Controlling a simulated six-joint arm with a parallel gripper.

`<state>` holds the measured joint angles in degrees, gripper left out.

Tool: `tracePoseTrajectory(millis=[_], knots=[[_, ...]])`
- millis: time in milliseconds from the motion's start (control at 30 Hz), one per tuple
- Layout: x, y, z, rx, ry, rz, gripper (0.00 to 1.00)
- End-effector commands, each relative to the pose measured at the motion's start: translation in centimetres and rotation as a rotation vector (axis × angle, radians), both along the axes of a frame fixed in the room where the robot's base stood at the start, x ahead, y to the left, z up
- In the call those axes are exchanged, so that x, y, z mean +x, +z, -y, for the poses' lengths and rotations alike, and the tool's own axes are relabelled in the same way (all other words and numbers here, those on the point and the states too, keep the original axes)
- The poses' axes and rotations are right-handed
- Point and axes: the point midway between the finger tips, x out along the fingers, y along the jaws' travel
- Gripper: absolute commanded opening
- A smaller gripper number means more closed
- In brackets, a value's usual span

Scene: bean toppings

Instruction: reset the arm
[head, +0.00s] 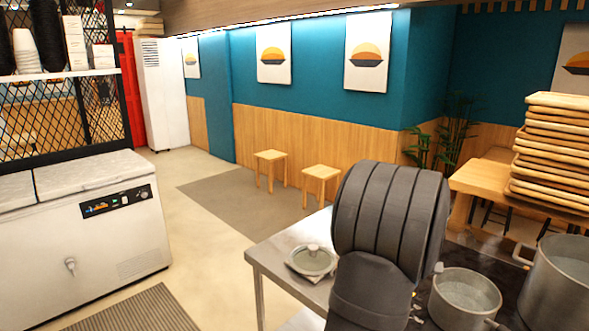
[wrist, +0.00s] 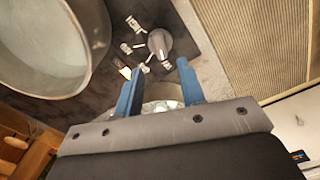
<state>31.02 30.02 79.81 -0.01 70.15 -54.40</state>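My gripper (wrist: 157,84) shows in the wrist view as two blue fingers standing apart, with nothing visible held between them. In the head view my dark grey arm rises at the front, right of centre, and the gripper fingers cannot be made out there. Below the fingers, the wrist view shows a dark surface with a grey knob-like part (wrist: 160,43) and small metal pieces. A round shiny metal thing (wrist: 162,105) is partly hidden behind the gripper.
A small pot (head: 465,300) and a large pot (head: 568,285) stand right of my arm. A lidded dish (head: 312,260) sits on the steel table (head: 280,247) to its left. Wooden trays (head: 550,150) are stacked at the right. A white freezer (head: 80,240) stands left across open floor.

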Motion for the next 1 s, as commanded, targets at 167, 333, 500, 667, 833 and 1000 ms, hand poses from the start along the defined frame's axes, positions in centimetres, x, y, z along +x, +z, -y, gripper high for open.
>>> tracePoseTrajectory(millis=[167,333,500,667,833,1000], knots=[[-0.1,-3.6,0.0,0.002,0.000,-0.003,0.36],[0.0,-5.8,0.0,0.001,0.000,-0.002,0.36],[0.0,-6.9,0.0,0.001,0.000,-0.002,0.36],[0.0,-7.1,0.0,0.000,0.000,0.000,0.36],[0.0,-7.0,0.0,0.000,0.000,0.000,0.36],[0.0,-6.3,0.0,-0.001,0.000,0.000,0.36]])
